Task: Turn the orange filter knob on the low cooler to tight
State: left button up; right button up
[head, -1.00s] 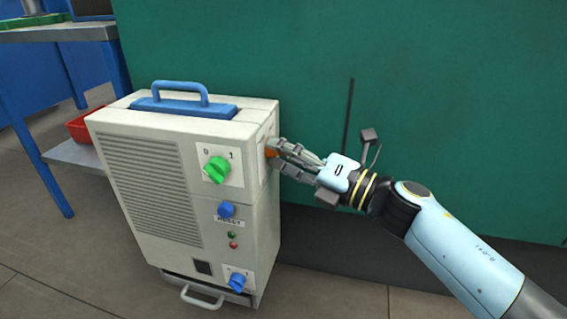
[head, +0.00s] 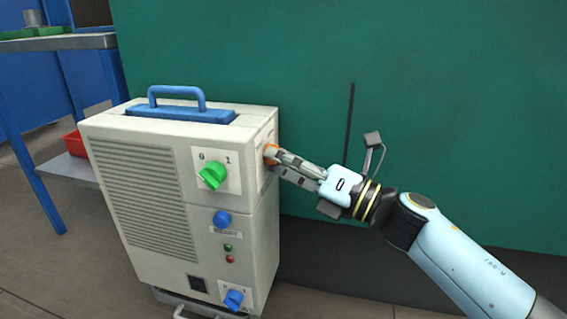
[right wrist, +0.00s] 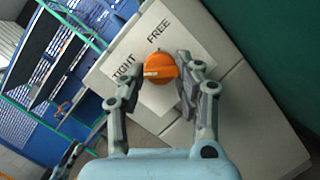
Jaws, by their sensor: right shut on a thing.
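The low cooler (head: 185,215) is a cream box with a blue top handle. Its orange filter knob (head: 270,154) sits high on the right side face, partly hidden by my fingers in the head view. In the right wrist view the orange knob (right wrist: 161,66) shows between the fingers, its white mark pointing left, toward the TIGHT label (right wrist: 125,72). The FREE label (right wrist: 159,33) is above the knob. My right gripper (head: 275,160) is shut on the knob, one finger on each side. My left gripper is not in view.
The cooler's front has a green knob (head: 212,175), two blue knobs (head: 222,218) (head: 233,299) and a vent grille (head: 150,200). A green wall (head: 430,90) stands close behind. A workbench (head: 70,42) with a red bin (head: 73,143) is at the left.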

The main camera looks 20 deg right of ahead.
jog(key=shift+f, duration=0.1)
dwell(0.3)
jog(key=o, duration=1.1)
jog(key=shift+o, duration=0.2)
jog(key=v, duration=1.2)
